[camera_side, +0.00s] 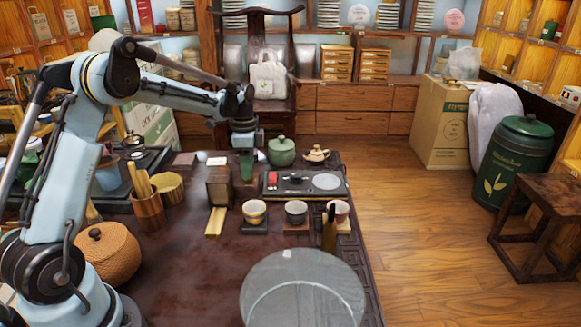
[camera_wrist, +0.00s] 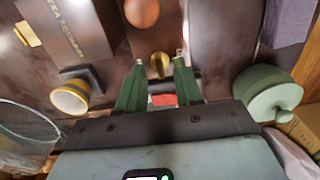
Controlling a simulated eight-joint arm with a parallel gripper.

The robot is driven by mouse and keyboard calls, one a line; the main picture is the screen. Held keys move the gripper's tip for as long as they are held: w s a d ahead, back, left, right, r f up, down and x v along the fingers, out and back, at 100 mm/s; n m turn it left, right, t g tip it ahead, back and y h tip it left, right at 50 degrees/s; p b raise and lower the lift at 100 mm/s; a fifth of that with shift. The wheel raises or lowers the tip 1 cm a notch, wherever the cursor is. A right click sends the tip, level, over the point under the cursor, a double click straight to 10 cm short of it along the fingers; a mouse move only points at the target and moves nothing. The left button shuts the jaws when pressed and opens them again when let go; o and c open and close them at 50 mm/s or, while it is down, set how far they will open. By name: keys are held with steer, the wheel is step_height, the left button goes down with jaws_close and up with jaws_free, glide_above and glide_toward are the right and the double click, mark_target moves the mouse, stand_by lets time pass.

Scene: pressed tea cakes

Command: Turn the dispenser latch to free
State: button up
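The dispenser (camera_side: 219,187) is a dark brown box on the tea table, with a pale wooden piece (camera_side: 215,222) at its foot. In the wrist view, the lettered brown box (camera_wrist: 65,28) at upper left appears to be the same dispenser. A small brass knob (camera_wrist: 158,65), which looks like the latch, sits between and just beyond my fingertips. I cannot tell its turn angle or whether it is touched. My gripper (camera_side: 246,178) points down just right of the dispenser. Its green fingers (camera_wrist: 159,60) are apart, with nothing visibly clamped. The latch cannot be made out in the side view.
A green lidded jar (camera_side: 282,152) stands close to the right of my gripper. Several cups, including a yellow-rimmed one (camera_side: 254,211), stand in front. A clear round disc (camera_side: 303,290) is at the front edge.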

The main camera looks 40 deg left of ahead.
step_height(320, 180, up, 11)
stand_by(0.4)
steer(key=s+d+r+n+t, duration=0.3)
steer(key=s+d+n+t, duration=0.15)
steer(key=s+d, duration=0.5)
steer(key=s+d+f+n+t, duration=0.2)
steer(key=s+d+f+n, duration=0.2)
steer(key=s+d, duration=0.3)
steer(key=shift+s+d+f+t, duration=0.15)
steer(key=shift+d+f+t, duration=0.2)
steer(key=shift+d+f, duration=0.25)
steer(key=shift+o, duration=0.2)
steer(key=shift+a+n, duration=0.1)
steer(key=shift+n, duration=0.15)
stand_by(0.3)
